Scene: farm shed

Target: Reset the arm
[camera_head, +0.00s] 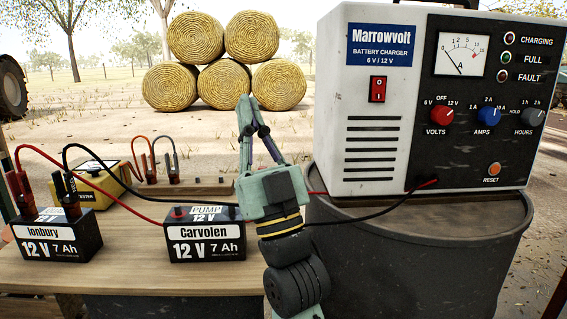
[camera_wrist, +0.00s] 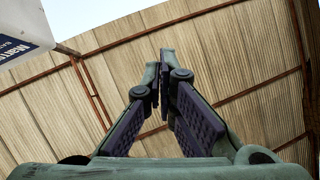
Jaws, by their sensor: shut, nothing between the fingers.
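My gripper (camera_head: 244,101) points upward in the head view, between the Carvolen battery and the charger, with nothing held. In the wrist view my gripper (camera_wrist: 161,72) has its fingertips together against the shed roof (camera_wrist: 90,110). My arm rises from the bottom of the head view, in front of the gap between the wooden bench and the drum. The arm hides part of the cables behind it.
The Marrowvolt charger (camera_head: 376,220) stands on a dark drum (camera_head: 420,270) at right. The Ionbury battery (camera_head: 58,238) and Carvolen battery (camera_head: 205,236) stand on a wooden bench (camera_head: 130,280). Hay bales (camera_head: 225,84) are farther back.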

